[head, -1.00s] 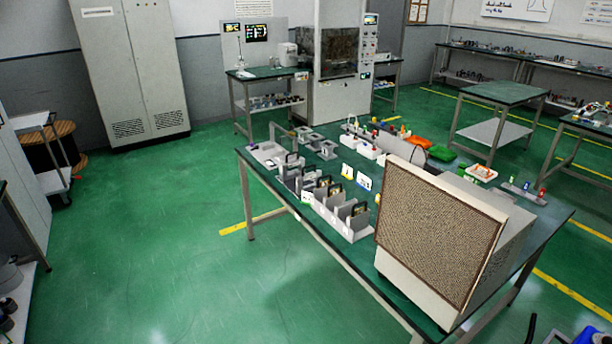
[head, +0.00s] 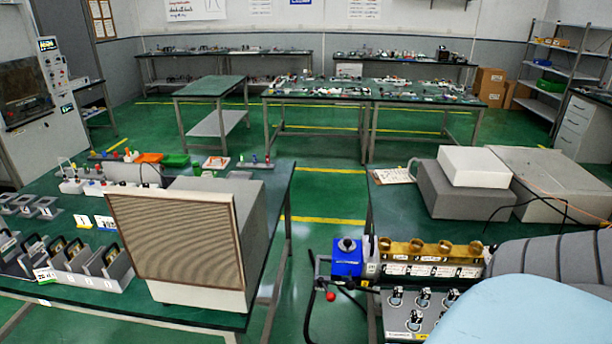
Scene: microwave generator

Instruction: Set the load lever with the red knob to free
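A small red knob (head: 330,296) shows in the head view, low and right of centre. It sits beside the front left corner of the right-hand bench, below a blue unit (head: 347,258) with a dark knob on top. A dark rod or cable runs close to the red knob; I cannot clearly make out the lever or its setting. Right of the blue unit is a brass-coloured block (head: 430,250) with several round tops and white labels. Neither of my grippers is in view.
A beige cabinet with a mesh front (head: 178,245) stands on the left bench. A green floor gap (head: 318,215) separates it from the right bench (head: 388,215). Grey and white boxes (head: 465,195) stand there. A grey ribbed shape and a pale blue shape cover the lower right.

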